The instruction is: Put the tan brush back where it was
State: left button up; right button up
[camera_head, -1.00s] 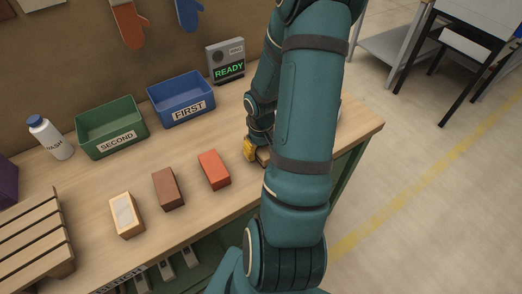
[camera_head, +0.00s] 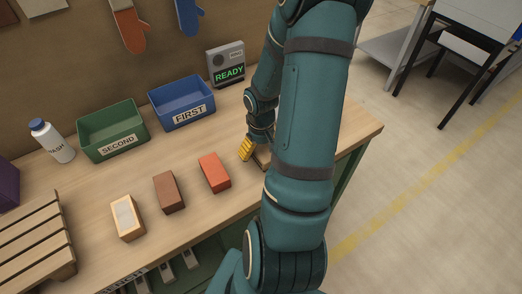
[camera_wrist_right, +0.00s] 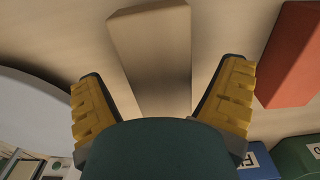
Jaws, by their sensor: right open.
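My right gripper (camera_head: 247,150) is open and low over the right part of the bench, beyond the red brick. In the right wrist view its two yellow fingers (camera_wrist_right: 165,100) stand apart on either side of a plain tan block-like piece (camera_wrist_right: 152,45), which looks like the tan brush. I see no bristles on it, and its near end is hidden behind my gripper body. In the head view my arm hides most of that spot. My left gripper is not in view.
A red brick (camera_head: 214,173), a brown brick (camera_head: 169,192) and a pale-topped brick (camera_head: 127,217) lie left of the gripper. Behind are the blue FIRST bin (camera_head: 183,105), green SECOND bin (camera_head: 113,132) and READY box (camera_head: 226,66). A slatted rack (camera_head: 35,245) is at left.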

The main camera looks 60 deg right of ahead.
aim_at(261, 147)
notch_tip(261, 147, up, 10)
jog(key=shift+f+p, duration=0.1)
jog(key=shift+p, duration=1.05)
